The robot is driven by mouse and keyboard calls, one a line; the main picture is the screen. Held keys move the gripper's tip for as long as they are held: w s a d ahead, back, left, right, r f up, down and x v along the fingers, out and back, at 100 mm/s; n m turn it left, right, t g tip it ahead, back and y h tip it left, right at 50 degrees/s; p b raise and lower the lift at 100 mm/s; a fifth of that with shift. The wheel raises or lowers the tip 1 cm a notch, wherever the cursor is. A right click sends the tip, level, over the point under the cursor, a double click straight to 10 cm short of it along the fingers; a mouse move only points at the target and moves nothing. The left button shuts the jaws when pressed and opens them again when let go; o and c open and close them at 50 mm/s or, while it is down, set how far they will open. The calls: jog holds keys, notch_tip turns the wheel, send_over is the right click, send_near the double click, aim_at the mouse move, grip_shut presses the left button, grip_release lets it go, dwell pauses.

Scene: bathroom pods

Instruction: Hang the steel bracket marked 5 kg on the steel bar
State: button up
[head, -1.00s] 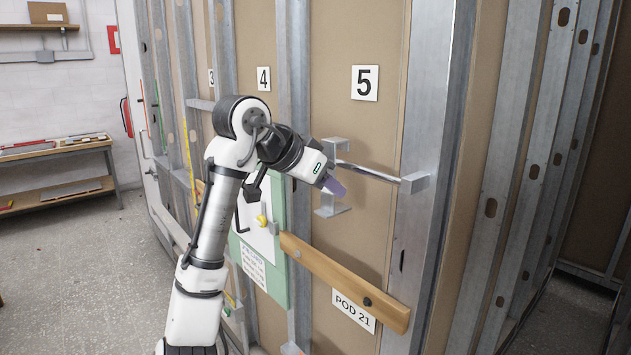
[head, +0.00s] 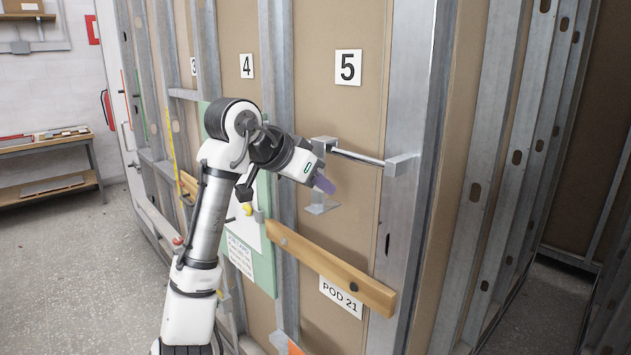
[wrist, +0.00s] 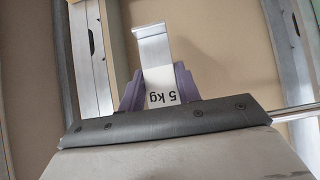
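The steel bracket (head: 322,208) is a grey bent piece. Its lower lip shows below my gripper in the head view, and a grey flange shows above at the bar's left end. In the wrist view the bracket (wrist: 153,50) sits between the purple fingers, with an upside-down "5 kg" label. My gripper (head: 322,184) is shut on it, upright in front of the panel marked 5. The steel bar (head: 358,157) runs right to a block on the metal post. It also shows at the right of the wrist view (wrist: 293,114). I cannot tell whether bracket and bar touch.
A wooden rail (head: 330,268) with a "POD 21" sign (head: 341,297) crosses below my gripper. A green board (head: 262,240) is behind my arm at left. Metal studs flank the panel. Open floor (head: 75,245) lies at left.

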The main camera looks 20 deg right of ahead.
jog(key=o, duration=0.5)
